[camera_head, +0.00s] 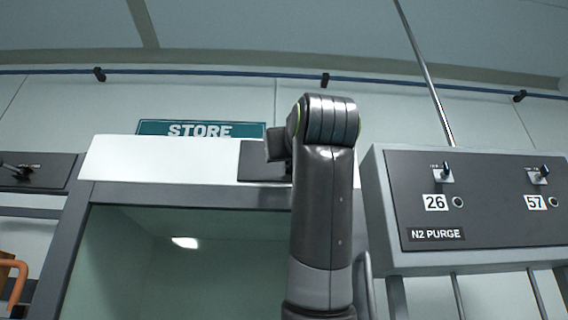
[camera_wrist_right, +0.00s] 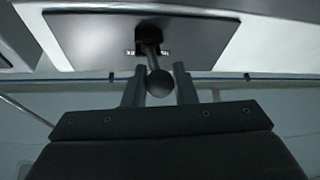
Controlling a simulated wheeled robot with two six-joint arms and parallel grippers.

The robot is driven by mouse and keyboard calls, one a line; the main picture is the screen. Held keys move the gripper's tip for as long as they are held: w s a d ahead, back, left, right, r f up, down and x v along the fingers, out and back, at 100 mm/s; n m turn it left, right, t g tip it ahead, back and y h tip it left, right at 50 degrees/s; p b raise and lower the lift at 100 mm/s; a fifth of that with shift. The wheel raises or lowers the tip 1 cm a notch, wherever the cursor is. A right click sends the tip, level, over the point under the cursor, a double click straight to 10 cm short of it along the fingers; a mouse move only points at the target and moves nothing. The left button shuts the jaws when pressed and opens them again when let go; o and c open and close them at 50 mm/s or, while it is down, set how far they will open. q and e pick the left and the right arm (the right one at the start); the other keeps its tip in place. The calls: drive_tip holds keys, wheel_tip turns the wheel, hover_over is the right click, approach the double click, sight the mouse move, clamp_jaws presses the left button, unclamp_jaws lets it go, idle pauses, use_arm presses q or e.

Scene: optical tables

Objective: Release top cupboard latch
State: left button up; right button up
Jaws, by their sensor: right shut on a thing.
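The cupboard (camera_head: 120,160) has a white top band under a STORE sign and a glazed front below. A dark latch plate (camera_head: 258,160) sits on the right part of the band, partly hidden by my right arm. In the right wrist view the latch plate (camera_wrist_right: 90,38) shows with a dark lever ending in a round knob (camera_wrist_right: 159,83). My right gripper (camera_wrist_right: 159,88) has its two fingers on either side of the knob, shut on it. In the head view my arm hides the right gripper's fingers. My left gripper is in neither view.
A grey N2 PURGE panel (camera_head: 470,205) with small switches stands close to the right of my arm. Another dark panel (camera_head: 35,172) and an orange handle (camera_head: 18,280) are at the left edge. A blue pipe (camera_head: 210,72) runs along the wall above.

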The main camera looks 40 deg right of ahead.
drive_tip(key=n+y, duration=0.1)
drive_tip(key=d+t+y+b, duration=0.1)
drive_tip(key=y, duration=0.1)
drive_tip(key=shift+s+f+n, duration=0.2)
drive_tip(key=shift+s+n, duration=0.15)
drive_tip(key=shift+n, duration=0.05)
drive_tip(key=shift+s+d+r+n+y+b, duration=0.15)
drive_tip(key=shift+d+n+y, duration=0.3)
drive_tip(key=shift+n+y, duration=0.95)
drive_tip(key=shift+s+d+n+y+b, duration=0.1)
drive_tip(key=shift+d+n+y+b, duration=0.25)
drive_tip(key=shift+y, duration=2)
drive_tip(key=shift+s+d+r+n+y+b, duration=0.1)
drive_tip(key=shift+d+n+y, duration=0.4)
drive_tip(key=shift+n+y, duration=0.95)
drive_tip(key=shift+y, duration=0.8)
drive_tip(key=o, duration=0.8)
drive_tip(key=shift+o, duration=0.8)
drive_tip(key=shift+w, duration=0.15)
drive_tip(key=shift+f, duration=0.1)
